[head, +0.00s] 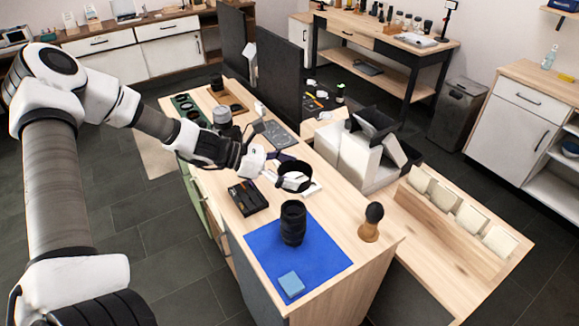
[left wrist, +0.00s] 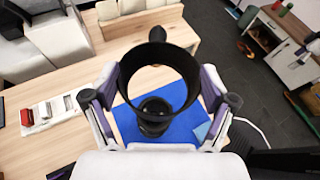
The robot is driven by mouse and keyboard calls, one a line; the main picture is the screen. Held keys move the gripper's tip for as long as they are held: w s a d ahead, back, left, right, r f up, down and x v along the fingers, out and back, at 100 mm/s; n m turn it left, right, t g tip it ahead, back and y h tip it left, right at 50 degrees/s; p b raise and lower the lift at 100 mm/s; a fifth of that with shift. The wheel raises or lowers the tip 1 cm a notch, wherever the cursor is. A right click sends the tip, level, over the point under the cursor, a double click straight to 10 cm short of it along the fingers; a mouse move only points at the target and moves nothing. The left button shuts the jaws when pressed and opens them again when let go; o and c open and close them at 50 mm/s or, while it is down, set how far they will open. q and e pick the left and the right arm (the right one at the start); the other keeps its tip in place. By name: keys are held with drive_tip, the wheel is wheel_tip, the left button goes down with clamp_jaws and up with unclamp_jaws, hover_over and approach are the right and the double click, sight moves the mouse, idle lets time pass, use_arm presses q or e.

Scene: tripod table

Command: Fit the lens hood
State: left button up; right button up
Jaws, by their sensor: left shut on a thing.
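The lens hood is a black open ring (head: 295,187), held up in the air by my left gripper (head: 281,178). In the left wrist view the hood (left wrist: 160,52) sits between the two fingers, and I look through its opening. A black camera lens (head: 292,224) stands upright on a blue mat (head: 322,258) on the wooden table. The hood is above and behind the lens in the head view, apart from it. In the left wrist view the lens (left wrist: 154,118) shows just below the hood's lower rim. My right gripper is not in view.
A light blue folded cloth (head: 291,284) lies on the mat's front part. A brush with a wooden base (head: 371,222) stands to the right of the mat. A black tray with small tools (head: 247,198) lies to the left. Dark upright panels (head: 279,75) stand behind.

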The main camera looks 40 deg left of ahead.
sight(289, 210)
use_arm(q)
wheel_tip(289, 210, down, 10)
drive_tip(key=b, duration=0.9)
drive_tip(key=shift+s+a+r, duration=0.1)
drive_tip(key=shift+s+r, duration=0.05)
drive_tip(key=shift+r, duration=0.1)
drive_tip(key=shift+f+b, duration=0.65)
drive_tip(key=shift+b, duration=0.3)
idle(0.8)
idle(0.6)
drive_tip(key=o, duration=0.8)
